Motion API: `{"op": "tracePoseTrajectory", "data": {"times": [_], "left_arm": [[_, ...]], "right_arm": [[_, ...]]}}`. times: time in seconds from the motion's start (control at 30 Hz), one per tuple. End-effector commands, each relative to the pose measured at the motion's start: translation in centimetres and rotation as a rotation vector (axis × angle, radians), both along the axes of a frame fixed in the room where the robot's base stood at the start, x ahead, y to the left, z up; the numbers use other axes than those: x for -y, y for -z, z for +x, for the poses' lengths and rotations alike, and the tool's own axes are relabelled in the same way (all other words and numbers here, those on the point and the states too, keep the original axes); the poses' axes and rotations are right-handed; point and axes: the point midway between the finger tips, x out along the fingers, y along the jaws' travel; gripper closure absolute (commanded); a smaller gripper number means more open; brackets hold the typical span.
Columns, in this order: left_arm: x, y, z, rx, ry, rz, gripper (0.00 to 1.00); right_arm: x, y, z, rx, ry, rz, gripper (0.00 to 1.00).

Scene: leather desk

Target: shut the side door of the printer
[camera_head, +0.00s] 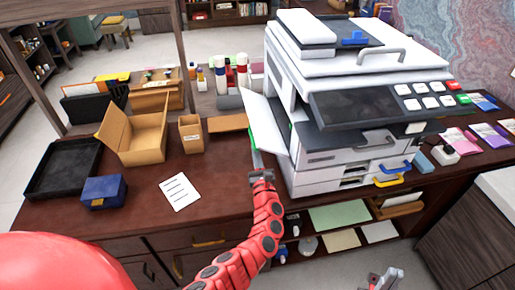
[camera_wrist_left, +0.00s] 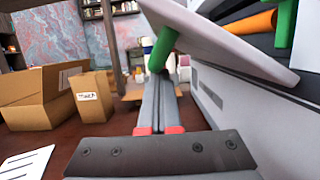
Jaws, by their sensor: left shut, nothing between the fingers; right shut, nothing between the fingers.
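The white printer (camera_head: 318,125) stands on the dark wooden desk. Its side door (camera_head: 266,122) hangs open on the printer's left side, tilted outward, with a green part at its edge. In the left wrist view the door (camera_wrist_left: 225,35) slants across the upper right, with a green handle (camera_wrist_left: 163,48) on it. My left gripper (camera_head: 257,160) is shut and empty, just below and left of the door; its fingertips (camera_wrist_left: 160,82) appear close under the green handle, and I cannot tell whether they touch. My right gripper (camera_head: 386,276) is low at the bottom, shut, in front of the shelves.
An open cardboard box (camera_head: 135,136), a smaller box (camera_head: 191,134), a black tray (camera_head: 64,168) and a blue box (camera_head: 104,191) sit left of the printer. A paper sheet (camera_head: 180,191) lies flat. Bottles (camera_head: 221,76) stand behind.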

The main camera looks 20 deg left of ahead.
Motion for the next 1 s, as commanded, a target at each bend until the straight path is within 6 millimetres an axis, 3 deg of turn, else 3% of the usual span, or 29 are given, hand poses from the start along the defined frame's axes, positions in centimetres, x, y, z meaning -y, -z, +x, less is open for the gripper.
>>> {"op": "tracePoseTrajectory", "data": {"times": [0.03,0.6,0.8,1.0], "left_arm": [[-0.1,-1.3,-0.1,-0.023,0.000,0.042,1.00],[0.9,-6.3,0.5,-0.293,-0.001,0.508,1.00],[1.8,-7.4,1.0,-0.377,0.002,0.655,1.00],[2.6,-8.2,1.5,-0.378,-0.001,0.653,1.00]], "right_arm": [[0.0,-1.7,0.0,0.000,0.000,0.000,1.00],[0.0,-9.9,0.0,0.000,0.000,0.000,1.00],[0.0,-11.4,0.0,0.000,0.000,0.000,1.00],[0.0,-12.0,0.0,0.000,0.000,0.000,1.00]]}}
